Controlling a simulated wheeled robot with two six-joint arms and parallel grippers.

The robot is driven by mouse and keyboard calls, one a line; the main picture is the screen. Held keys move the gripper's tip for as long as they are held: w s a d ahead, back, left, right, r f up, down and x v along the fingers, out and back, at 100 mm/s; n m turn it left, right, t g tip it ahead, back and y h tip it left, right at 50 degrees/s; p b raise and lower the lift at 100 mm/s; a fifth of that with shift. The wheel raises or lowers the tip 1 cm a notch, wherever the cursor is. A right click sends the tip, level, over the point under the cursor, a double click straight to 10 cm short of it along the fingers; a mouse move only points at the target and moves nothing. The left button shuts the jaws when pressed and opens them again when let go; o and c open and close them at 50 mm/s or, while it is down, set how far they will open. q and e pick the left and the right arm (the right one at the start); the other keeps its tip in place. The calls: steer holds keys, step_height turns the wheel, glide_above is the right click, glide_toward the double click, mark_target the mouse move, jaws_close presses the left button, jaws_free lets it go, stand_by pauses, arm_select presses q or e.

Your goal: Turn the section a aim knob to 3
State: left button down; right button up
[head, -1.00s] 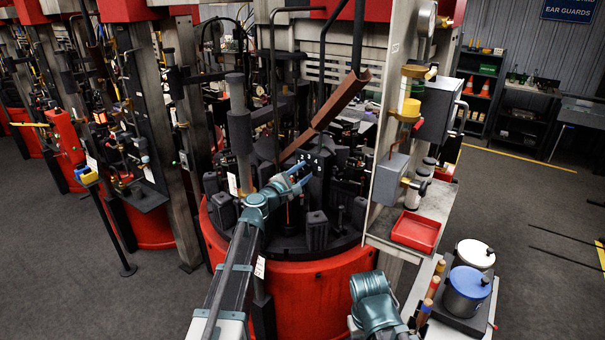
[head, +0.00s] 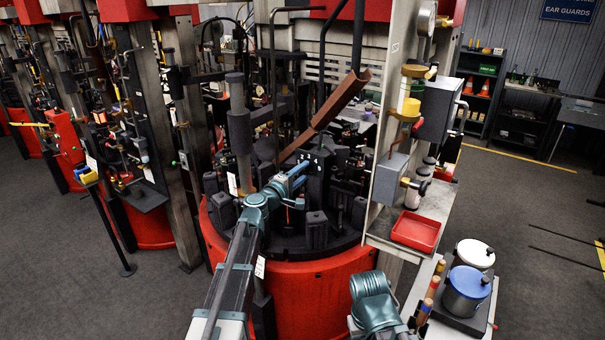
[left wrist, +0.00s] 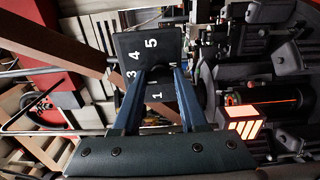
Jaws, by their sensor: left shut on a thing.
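The dial plate (left wrist: 150,48) is black with white numbers; 1, 3, 4 and 5 show in the left wrist view. The plate also shows in the head view (head: 318,157), above the mould table. My left gripper (head: 301,175) reaches it from the front. In the left wrist view, its two blue fingers (left wrist: 160,76) are shut on the aim knob in front of the plate. The knob is mostly hidden between the fingers, and I cannot tell which number it points to. Of my right arm only a link shows in the head view, not its gripper.
The red round machine base (head: 300,290) carries several dark moulds around my left gripper. A brown sloping chute (head: 335,105) passes close above it. A grey side panel with a red tray (head: 416,231) stands to the right, with pots (head: 467,288) in front.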

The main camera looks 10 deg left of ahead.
arm_select(q)
steer(key=shift+d, duration=0.1)
stand_by(0.3)
steer(key=shift+c, duration=2.2)
jaws_free()
steer(key=shift+s, duration=0.1)
steer(key=v, duration=1.3)
steer(key=shift+s, duration=0.3)
steer(key=shift+f, duration=0.1)
